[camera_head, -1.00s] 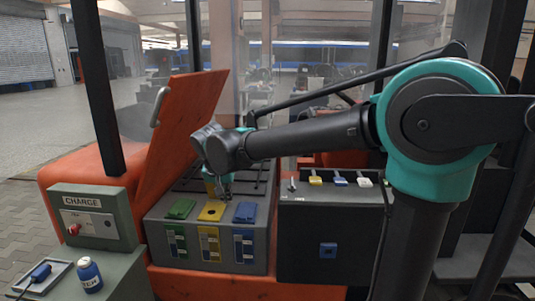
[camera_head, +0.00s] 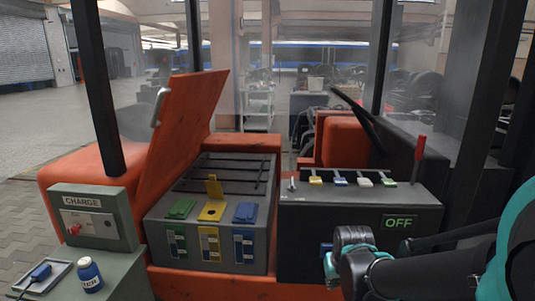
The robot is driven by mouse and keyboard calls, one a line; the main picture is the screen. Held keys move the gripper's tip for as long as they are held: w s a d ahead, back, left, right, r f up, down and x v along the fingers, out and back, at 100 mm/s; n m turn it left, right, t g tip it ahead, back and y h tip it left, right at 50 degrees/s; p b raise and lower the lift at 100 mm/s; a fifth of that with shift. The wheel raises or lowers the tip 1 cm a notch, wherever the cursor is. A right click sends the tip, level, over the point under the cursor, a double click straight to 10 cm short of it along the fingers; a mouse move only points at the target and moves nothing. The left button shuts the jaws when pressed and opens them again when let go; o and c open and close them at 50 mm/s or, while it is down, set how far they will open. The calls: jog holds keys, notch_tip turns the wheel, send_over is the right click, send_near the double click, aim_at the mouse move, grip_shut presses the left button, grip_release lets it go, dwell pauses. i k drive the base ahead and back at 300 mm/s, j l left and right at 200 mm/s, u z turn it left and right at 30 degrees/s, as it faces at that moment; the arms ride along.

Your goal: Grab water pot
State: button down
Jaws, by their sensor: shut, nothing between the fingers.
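A small blue bottle with a white cap (camera_head: 89,274) stands upright on the grey-green ledge at the lower left; it is probably the water pot. Its white label is too small to read surely. The dark end of my arm shows at the lower right, in front of the dark control box. My gripper's fingers do not show. No part of my arm is near the bottle.
A battery box (camera_head: 208,237) has green, yellow and blue caps; the yellow flap (camera_head: 214,187) stands up. An orange hood (camera_head: 180,135) leans open above it. A CHARGE box (camera_head: 95,217) and tray (camera_head: 42,278) flank the bottle. The control box (camera_head: 360,215) shows OFF.

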aim_at(90, 278)
jog(key=u, duration=1.85)
